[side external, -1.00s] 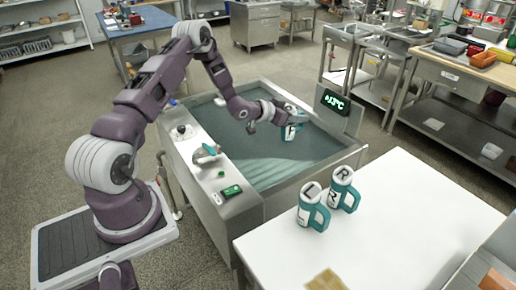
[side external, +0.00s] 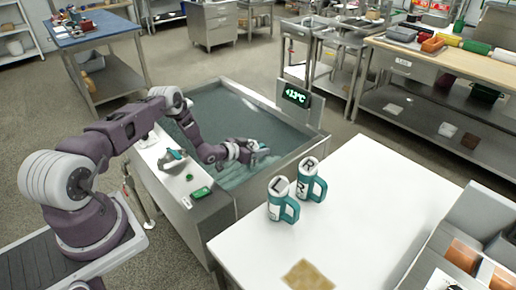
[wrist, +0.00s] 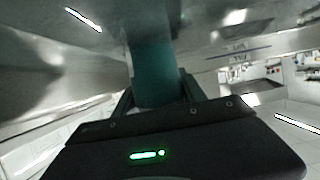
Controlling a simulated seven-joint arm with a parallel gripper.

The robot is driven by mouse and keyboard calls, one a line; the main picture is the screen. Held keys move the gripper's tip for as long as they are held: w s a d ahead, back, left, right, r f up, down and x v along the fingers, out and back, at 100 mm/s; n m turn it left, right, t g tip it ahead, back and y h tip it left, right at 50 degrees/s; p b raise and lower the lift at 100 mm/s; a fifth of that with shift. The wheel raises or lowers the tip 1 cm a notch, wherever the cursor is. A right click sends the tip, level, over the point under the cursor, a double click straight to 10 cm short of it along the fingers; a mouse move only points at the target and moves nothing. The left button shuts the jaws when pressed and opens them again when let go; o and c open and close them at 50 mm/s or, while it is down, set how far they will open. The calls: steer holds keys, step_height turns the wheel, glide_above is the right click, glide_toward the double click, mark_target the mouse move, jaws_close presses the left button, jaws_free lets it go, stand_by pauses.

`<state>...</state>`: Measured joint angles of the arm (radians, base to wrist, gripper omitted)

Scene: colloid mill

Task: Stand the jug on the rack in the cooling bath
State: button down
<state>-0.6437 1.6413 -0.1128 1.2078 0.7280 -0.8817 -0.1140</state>
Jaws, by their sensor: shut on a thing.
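My gripper (side external: 244,152) is shut on a white and teal jug (side external: 262,150), low over the front right part of the cooling bath (side external: 312,143). The gripper hides much of the jug, and I cannot tell whether its base touches anything. In the wrist view the teal handle (wrist: 153,70) sits between the fingers.
Two more jugs, marked L (side external: 283,203) and R (side external: 309,180), stand on the white table (side external: 370,200) by the bath. A temperature display (side external: 297,95) rises from the bath's far right rim. The bath's near ledge carries a green item (side external: 201,192).

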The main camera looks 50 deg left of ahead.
steer(key=shift+f, duration=0.1)
steer(key=c, duration=0.7)
jaws_free()
steer(key=shift+o, duration=0.2)
